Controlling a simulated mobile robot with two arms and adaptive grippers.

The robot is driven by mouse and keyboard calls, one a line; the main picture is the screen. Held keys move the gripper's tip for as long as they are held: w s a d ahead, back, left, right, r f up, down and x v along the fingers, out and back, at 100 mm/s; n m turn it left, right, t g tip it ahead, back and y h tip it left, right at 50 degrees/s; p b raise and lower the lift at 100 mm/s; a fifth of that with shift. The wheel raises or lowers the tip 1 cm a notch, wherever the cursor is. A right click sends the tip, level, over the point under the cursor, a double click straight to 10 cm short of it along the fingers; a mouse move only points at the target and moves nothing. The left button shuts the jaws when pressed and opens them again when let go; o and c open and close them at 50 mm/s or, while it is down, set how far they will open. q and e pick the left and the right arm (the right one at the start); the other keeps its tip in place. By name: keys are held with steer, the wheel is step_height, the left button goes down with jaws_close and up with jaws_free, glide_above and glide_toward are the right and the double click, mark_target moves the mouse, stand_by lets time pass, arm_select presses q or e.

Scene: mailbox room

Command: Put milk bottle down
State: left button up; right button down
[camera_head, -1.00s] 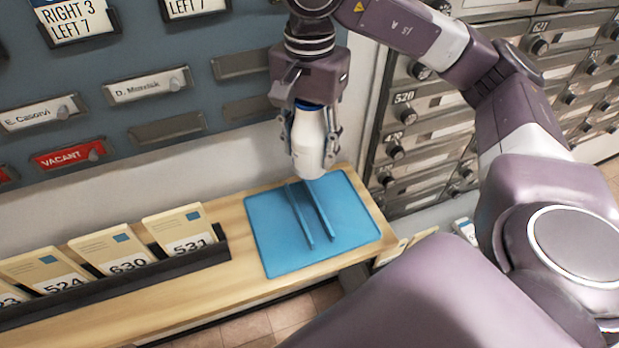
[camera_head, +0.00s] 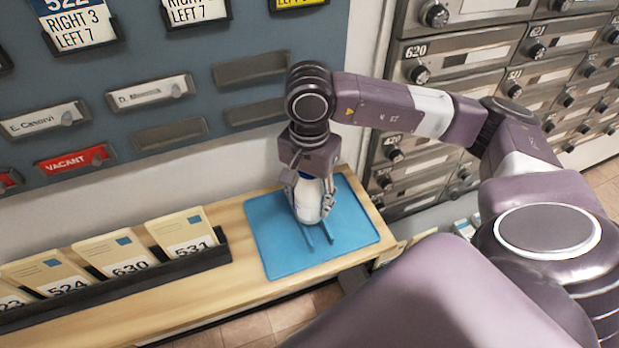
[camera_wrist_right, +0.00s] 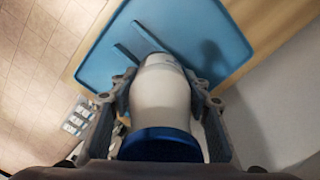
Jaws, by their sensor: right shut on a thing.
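The white milk bottle (camera_head: 308,203) with a blue cap is upright over the blue tray (camera_head: 275,262) on the wooden shelf. My right gripper (camera_head: 309,192) is shut on the bottle from above. In the right wrist view the bottle (camera_wrist_right: 160,95) sits between the two fingers of my right gripper (camera_wrist_right: 160,100), its blue cap toward the camera. Two raised ribs (camera_head: 318,238) on the tray show in front of the bottle. I cannot tell whether the bottle's base touches the tray. My left gripper is not in view.
A black rack (camera_head: 120,278) with several numbered cards stands on the shelf (camera_head: 230,285) to the left. A blue-grey wall panel with name plates rises behind. Metal mailboxes (camera_head: 420,150) stand to the right. The front part of the tray is clear.

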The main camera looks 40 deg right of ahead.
steer(key=shift+f, duration=0.15)
steer(key=c, duration=1.1)
jaws_free()
